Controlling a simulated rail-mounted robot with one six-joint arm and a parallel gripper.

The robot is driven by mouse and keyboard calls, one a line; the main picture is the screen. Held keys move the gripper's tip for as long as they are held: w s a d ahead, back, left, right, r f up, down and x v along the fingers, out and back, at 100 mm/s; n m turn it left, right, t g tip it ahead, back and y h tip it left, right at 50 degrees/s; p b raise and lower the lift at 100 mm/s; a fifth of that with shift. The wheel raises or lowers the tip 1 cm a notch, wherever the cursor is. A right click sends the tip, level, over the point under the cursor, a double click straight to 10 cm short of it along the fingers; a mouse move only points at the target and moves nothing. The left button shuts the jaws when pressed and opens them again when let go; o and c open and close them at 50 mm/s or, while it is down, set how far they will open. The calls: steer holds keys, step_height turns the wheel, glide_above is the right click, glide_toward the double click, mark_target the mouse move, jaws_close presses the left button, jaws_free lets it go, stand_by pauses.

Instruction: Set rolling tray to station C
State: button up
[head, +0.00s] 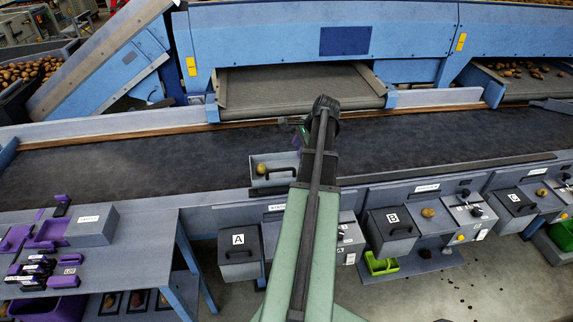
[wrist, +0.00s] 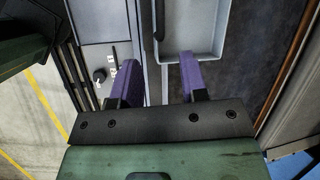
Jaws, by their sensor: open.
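The rolling tray (head: 262,181) is a small grey tray with a dark handle, on the near edge of the belt above station A; a potato (head: 261,168) shows at it. Part of a pale grey tray (wrist: 192,40) with a dark handle bar (wrist: 159,20) shows at the top of the wrist view. My gripper (wrist: 160,80) is open, its two purple fingers apart with nothing seen between them. The fingers point toward the tray and handle; contact cannot be told. In the head view my arm hides the gripper and part of the tray. Station C (head: 515,200) is at the right.
Station A (head: 238,241) and station B (head: 393,220) have grey labelled boxes along the belt's near side. A dark belt (head: 430,135) runs behind them. A side table (head: 120,240) with purple items stands at left. A control knob (wrist: 99,75) is left of my fingers.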

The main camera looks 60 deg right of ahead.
mark_target(284, 169)
steer(key=shift+m, duration=0.8)
steer(key=b+x, duration=1)
steer(key=x, duration=0.1)
steer(key=shift+w+a, duration=0.15)
steer(key=shift+a, duration=0.1)
steer(key=shift+r, duration=0.15)
steer(key=shift+c, duration=0.4)
jaws_close()
